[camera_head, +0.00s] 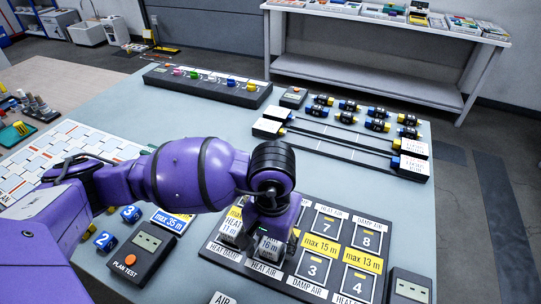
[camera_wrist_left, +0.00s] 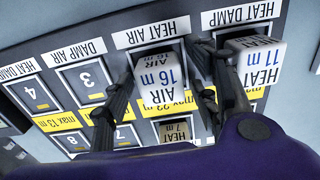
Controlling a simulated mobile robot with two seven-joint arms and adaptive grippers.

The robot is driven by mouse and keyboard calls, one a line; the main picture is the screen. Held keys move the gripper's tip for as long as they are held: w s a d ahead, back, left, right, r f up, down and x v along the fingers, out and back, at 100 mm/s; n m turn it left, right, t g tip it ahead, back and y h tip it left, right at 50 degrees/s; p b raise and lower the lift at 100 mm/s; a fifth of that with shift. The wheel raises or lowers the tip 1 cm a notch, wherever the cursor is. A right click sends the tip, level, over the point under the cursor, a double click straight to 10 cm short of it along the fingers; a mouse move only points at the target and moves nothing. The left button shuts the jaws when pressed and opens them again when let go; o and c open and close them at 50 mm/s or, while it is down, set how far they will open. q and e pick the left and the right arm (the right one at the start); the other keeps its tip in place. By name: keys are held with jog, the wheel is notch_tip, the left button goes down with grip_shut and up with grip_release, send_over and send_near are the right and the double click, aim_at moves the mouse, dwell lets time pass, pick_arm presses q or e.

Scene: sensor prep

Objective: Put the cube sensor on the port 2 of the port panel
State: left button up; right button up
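The white cube sensor marked AIR 16 m (camera_head: 270,247) is at the HEAT AIR port, beside port 3, on the dark port panel (camera_head: 228,254). It also shows in the left wrist view (camera_wrist_left: 163,84), looking upright within the port's frame; its base is partly hidden. My left gripper (camera_head: 272,232) is over it, with one finger on each side. In the left wrist view the fingers (camera_wrist_left: 160,80) look slightly apart from the cube, with a gap clearest on the right. The port's own number is covered by the cube. My right gripper is not in view.
A HEAT 11 m cube (camera_wrist_left: 262,67) stands in the neighbouring HEAT DAMP port, close to one finger. A 7 m cube (camera_wrist_left: 176,130) is in the other row. Ports 3 (camera_head: 313,268), 4, 7 and 8 are empty. A PLAN TEST box (camera_head: 137,258) stands left of the panel.

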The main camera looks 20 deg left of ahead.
aim_at(272, 242)
pick_arm(q)
jog(key=shift+r, duration=0.15)
notch_tip(272, 242, up, 12)
dwell(0.6)
dwell(0.3)
